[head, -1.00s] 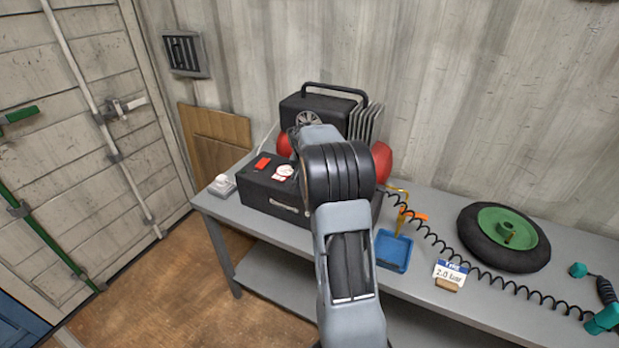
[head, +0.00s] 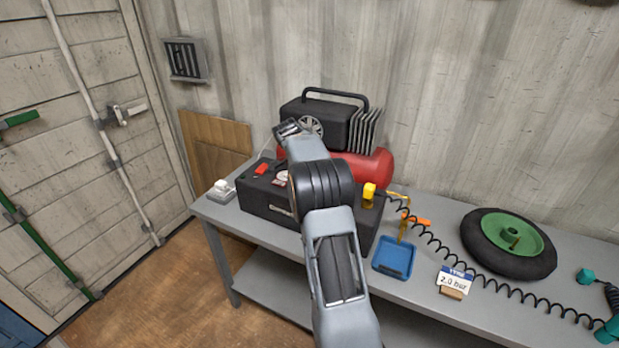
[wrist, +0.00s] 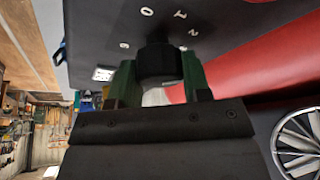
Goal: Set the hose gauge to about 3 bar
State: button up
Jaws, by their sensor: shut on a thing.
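In the wrist view my gripper (wrist: 155,80) is shut on a black round knob (wrist: 155,62), its two green fingers on either side. Pale numbers, among them 0, 1 and 2, ring the knob on a dark panel (wrist: 95,30). Any pointer mark is too dark to read. In the head view the knob and my fingers are hidden behind my arm. The black box (head: 262,205) below the compressor carries a round white dial (head: 281,177), partly covered by my arm; its needle cannot be read. A black coiled hose (head: 430,235) runs from the yellow fitting (head: 369,190).
The compressor has a black motor (head: 330,115) and red tank (head: 370,165). Bare floor (head: 190,300) lies left.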

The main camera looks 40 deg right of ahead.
jog(key=m+g+p, duration=0.1)
jog(key=m, duration=0.1)
jog(key=m+g+y+p, duration=0.1)
jog(key=m, duration=0.2)
jog(key=shift+s+d+p, duration=0.1)
jog(key=shift+p, duration=0.2)
jog(key=shift+f+m+g+y+p, duration=0.15)
jog(key=shift+m+y+p, duration=0.2)
jog(key=shift+m, duration=0.45)
jog(key=shift+r+m+g+y+p, duration=0.2)
jog(key=shift+m+p, duration=0.25)
jog(key=shift+m, duration=0.35)
jog(key=shift+f, duration=0.2)
jog(key=o, duration=0.7)
jog(key=shift+s, duration=0.15)
jog(key=shift+c, duration=0.2)
jog(key=shift+o, duration=1.2)
jog(key=shift+r, duration=0.1)
jog(key=shift+r, duration=0.1)
